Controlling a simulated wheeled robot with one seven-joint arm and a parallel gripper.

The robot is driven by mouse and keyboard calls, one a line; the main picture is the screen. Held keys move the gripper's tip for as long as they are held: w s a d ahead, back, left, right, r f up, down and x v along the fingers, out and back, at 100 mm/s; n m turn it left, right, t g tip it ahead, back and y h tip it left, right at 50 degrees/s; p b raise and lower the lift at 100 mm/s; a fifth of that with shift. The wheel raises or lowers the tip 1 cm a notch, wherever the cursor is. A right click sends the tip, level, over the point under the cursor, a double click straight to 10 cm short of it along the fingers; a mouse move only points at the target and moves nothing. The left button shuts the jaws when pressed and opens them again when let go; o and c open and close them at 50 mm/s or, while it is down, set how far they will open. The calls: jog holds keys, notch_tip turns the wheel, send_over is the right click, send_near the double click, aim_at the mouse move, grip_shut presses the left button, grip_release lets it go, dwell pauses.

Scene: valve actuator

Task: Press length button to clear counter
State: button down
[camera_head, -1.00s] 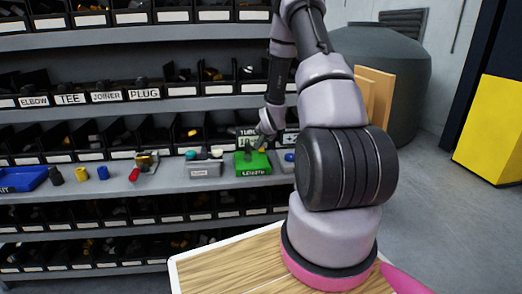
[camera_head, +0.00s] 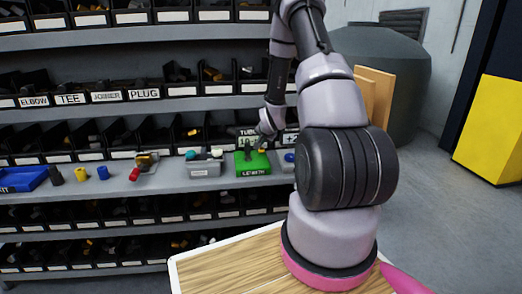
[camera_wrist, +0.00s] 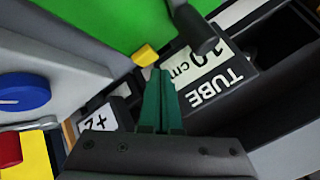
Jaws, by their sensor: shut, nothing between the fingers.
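The green box (camera_head: 252,170) marked LENGTH stands on the middle shelf. It fills the top left of the wrist view (camera_wrist: 90,22). A small yellow button (camera_wrist: 145,54) shows at its edge, just beyond my fingertips. A dark cylindrical post (camera_wrist: 193,30) stands out from the box, to the right of the button. My gripper (camera_wrist: 162,75) is shut and empty, its green fingers close together beside the button. I cannot tell whether they touch it. In the head view my gripper (camera_head: 264,138) is small and just above the box. No counter reading is visible.
A black bin labelled TUBE 10 cm (camera_wrist: 225,80) lies close to the right of my fingers. A blue knob (camera_wrist: 24,92) is on the left. A grey box (camera_head: 203,169) stands left of the green one. Shelves of bins surround the spot.

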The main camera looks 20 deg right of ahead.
aim_at(261, 150)
jog(key=shift+f, duration=0.4)
jog(key=shift+f, duration=0.5)
dwell(0.8)
jog(key=shift+r, duration=0.95)
jog(key=shift+r, duration=2.5)
